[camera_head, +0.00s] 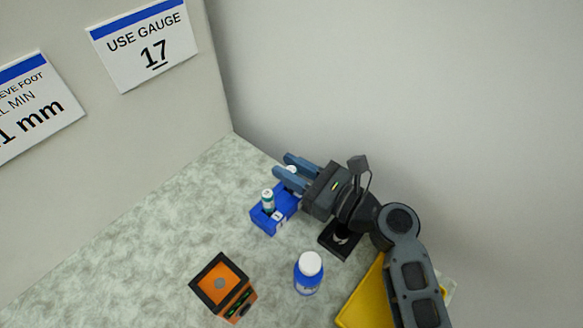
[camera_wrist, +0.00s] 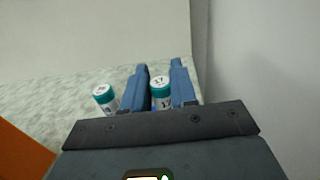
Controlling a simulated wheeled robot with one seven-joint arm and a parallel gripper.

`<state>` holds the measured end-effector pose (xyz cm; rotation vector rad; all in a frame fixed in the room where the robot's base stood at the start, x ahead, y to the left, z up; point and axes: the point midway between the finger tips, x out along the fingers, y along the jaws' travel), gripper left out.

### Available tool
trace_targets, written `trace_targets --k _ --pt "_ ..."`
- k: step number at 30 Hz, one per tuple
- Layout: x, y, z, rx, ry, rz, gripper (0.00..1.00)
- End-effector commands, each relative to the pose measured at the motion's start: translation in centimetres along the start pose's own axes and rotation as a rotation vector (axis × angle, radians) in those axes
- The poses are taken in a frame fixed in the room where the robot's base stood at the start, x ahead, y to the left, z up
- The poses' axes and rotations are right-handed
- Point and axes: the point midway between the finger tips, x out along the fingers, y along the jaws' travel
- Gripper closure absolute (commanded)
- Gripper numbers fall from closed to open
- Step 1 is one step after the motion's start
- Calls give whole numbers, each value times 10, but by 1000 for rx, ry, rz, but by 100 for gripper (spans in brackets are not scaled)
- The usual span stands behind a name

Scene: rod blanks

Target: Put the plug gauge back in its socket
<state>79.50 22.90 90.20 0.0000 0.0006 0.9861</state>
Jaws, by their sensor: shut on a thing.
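My gripper (camera_head: 283,166) is shut on a plug gauge with a white end and a teal band; in the wrist view this gauge (camera_wrist: 160,84) reads 17 and stands between the two blue fingers. In the head view only its white top (camera_head: 291,169) shows between the fingers. The blue socket block (camera_head: 263,221) lies just below the gripper. A second white and teal gauge (camera_head: 267,196) stands in the block's near part; it also shows left of the fingers in the wrist view (camera_wrist: 104,97). Whether the held gauge's lower end is in a socket is hidden.
A sign reading "USE GAUGE 17" (camera_head: 146,45) hangs on the wall. An orange and black box (camera_head: 220,283), a blue bottle with a white cap (camera_head: 309,274), a black item (camera_head: 338,240) and a yellow tray (camera_head: 367,303) stand nearby. The counter's left side is clear.

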Motion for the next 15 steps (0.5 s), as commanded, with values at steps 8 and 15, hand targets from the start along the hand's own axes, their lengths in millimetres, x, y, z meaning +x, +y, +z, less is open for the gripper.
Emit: trace_targets --k 8,15 --pt "0 0 -3 0 0 0 70" --pt "0 0 -2 0 0 0 48"
